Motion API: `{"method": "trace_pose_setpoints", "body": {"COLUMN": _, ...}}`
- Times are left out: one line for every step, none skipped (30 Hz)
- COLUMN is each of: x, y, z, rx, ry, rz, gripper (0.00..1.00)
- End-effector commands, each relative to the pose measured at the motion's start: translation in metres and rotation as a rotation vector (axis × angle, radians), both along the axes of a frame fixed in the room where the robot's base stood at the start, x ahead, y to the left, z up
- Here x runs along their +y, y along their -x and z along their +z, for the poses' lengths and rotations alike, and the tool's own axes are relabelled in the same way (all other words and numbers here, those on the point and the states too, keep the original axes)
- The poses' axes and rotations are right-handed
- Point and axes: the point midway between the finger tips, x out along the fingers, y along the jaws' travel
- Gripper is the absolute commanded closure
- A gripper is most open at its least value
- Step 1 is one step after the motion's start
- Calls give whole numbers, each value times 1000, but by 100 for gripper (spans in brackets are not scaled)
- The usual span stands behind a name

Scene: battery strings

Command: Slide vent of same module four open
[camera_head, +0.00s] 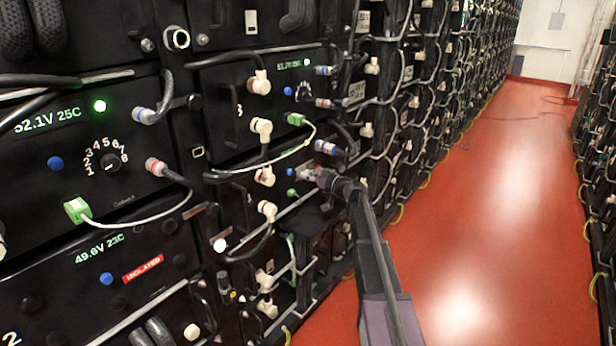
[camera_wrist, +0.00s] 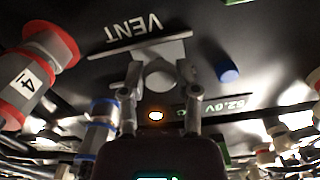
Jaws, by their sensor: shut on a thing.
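In the wrist view the module's dark front panel appears upside down, with the word VENT (camera_wrist: 133,27) printed in white. Beside the label is the vent slide (camera_wrist: 160,49), a pale grey piece with a thin bar and a rounded knob (camera_wrist: 161,75). My gripper (camera_wrist: 163,84) has one finger on each side of the knob and is shut on it. A plug marked 4 (camera_wrist: 27,80) with red rings sits at the left. In the head view my gripper (camera_head: 316,178) is at the panel of a middle-column module and hides its vent.
The wrist view shows a blue button (camera_wrist: 228,74), a lit amber lamp (camera_wrist: 155,115) and a green display (camera_wrist: 229,103) near the fingers.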

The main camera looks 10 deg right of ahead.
Motion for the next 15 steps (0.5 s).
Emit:
{"method": "trace_pose_setpoints", "body": {"x": -5, "y": -7, "z": 0, "rx": -1, "ry": 0, "rz": -1, "gripper": 100}}
{"method": "trace_pose_setpoints", "body": {"x": -9, "y": -10, "z": 0, "rx": -1, "ry": 0, "rz": -1, "gripper": 100}}
{"method": "trace_pose_setpoints", "body": {"x": -14, "y": -15, "z": 0, "rx": -1, "ry": 0, "rz": -1, "gripper": 100}}
{"method": "trace_pose_setpoints", "body": {"x": -18, "y": -18, "z": 0, "rx": -1, "ry": 0, "rz": -1, "gripper": 100}}
{"method": "trace_pose_setpoints", "body": {"x": -22, "y": -21, "z": 0, "rx": -1, "ry": 0, "rz": -1, "gripper": 100}}
{"method": "trace_pose_setpoints", "body": {"x": -26, "y": -25, "z": 0, "rx": -1, "ry": -1, "rz": 0, "gripper": 100}}
{"method": "trace_pose_setpoints", "body": {"x": -28, "y": -27, "z": 0, "rx": -1, "ry": -1, "rz": 0, "gripper": 100}}
{"method": "trace_pose_setpoints", "body": {"x": -30, "y": -28, "z": 0, "rx": -1, "ry": -1, "rz": 0, "gripper": 100}}
{"method": "trace_pose_setpoints", "body": {"x": -32, "y": -28, "z": 0, "rx": 0, "ry": -1, "rz": 0, "gripper": 100}}
{"method": "trace_pose_setpoints", "body": {"x": -32, "y": -28, "z": 0, "rx": 0, "ry": -1, "rz": -1, "gripper": 100}}
{"method": "trace_pose_setpoints", "body": {"x": -32, "y": -28, "z": 0, "rx": 0, "ry": -1, "rz": -1, "gripper": 100}}
{"method": "trace_pose_setpoints", "body": {"x": -33, "y": -28, "z": 0, "rx": 0, "ry": -1, "rz": -2, "gripper": 100}}
{"method": "trace_pose_setpoints", "body": {"x": -33, "y": -28, "z": 0, "rx": -1, "ry": -2, "rz": -2, "gripper": 100}}
{"method": "trace_pose_setpoints", "body": {"x": -33, "y": -28, "z": 1, "rx": 0, "ry": -2, "rz": -3, "gripper": 100}}
{"method": "trace_pose_setpoints", "body": {"x": -33, "y": -28, "z": 1, "rx": 0, "ry": -2, "rz": -4, "gripper": 100}}
